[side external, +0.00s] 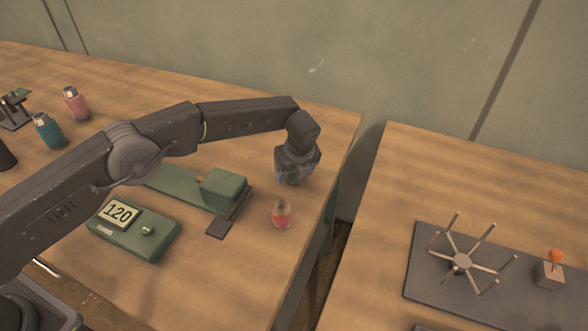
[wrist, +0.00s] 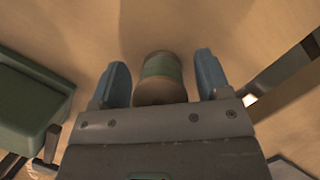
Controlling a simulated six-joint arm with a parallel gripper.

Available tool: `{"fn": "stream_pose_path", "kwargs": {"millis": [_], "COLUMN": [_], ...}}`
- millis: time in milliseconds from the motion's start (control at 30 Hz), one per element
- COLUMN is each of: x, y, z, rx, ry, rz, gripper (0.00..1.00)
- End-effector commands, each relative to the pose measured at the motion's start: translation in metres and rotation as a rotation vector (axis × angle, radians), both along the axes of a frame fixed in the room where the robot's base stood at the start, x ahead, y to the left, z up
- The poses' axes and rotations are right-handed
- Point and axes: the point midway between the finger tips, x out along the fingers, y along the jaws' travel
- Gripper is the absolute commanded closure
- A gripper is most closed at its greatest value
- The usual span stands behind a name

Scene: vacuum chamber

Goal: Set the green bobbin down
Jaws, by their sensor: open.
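The green bobbin (wrist: 161,72), with pale brown ends and a green band, is between my gripper's two blue fingers in the wrist view. My gripper (wrist: 161,84) is open, with a gap showing between the bobbin and each finger. In the side view my gripper (side external: 293,176) points down low over the wooden bench, near its right edge. Only a bit of green shows at the fingers there, and the bobbin's base is mostly hidden. The bobbin appears to be at the bench top, but its contact is not clearly visible.
A red bobbin (side external: 281,215) stands just in front of my gripper. A green block device (side external: 223,188) and a green box reading 120 (side external: 133,232) lie to the left. Across a gap, a second bench holds a spoked stand (side external: 462,262) and an orange-knobbed lever (side external: 551,270).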

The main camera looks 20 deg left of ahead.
Motion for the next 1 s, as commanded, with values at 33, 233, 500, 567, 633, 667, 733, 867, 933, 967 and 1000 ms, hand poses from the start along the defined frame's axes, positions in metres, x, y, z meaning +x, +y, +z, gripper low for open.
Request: {"fn": "stream_pose_path", "kwargs": {"millis": [33, 233, 500, 567, 633, 667, 733, 867, 933, 967, 1000], "x": [0.000, -0.002, -0.009, -0.012, -0.016, -0.017, -0.019, -0.022, -0.024, -0.024, -0.024], "y": [0.000, -0.003, -0.020, -0.023, -0.026, -0.028, -0.030, -0.033, -0.034, -0.034, -0.035], "z": [0.000, 0.012, 0.065, 0.078, 0.091, 0.097, 0.108, 0.123, 0.128, 0.129, 0.130], "rx": [0.000, -0.001, 0.000, 0.001, 0.000, 0.001, 0.001, 0.001, 0.002, 0.002, 0.002], "ry": [0.000, -0.002, -0.004, -0.004, -0.003, -0.002, -0.002, 0.000, 0.000, 0.000, 0.000], "rz": [0.000, 0.000, 0.000, 0.000, 0.000, 0.001, 0.001, 0.001, 0.002, 0.002, 0.002], "gripper": [0.30, 0.30, 0.30, 0.30, 0.30, 0.30, 0.30, 0.30, 0.30, 0.30, 0.30]}}
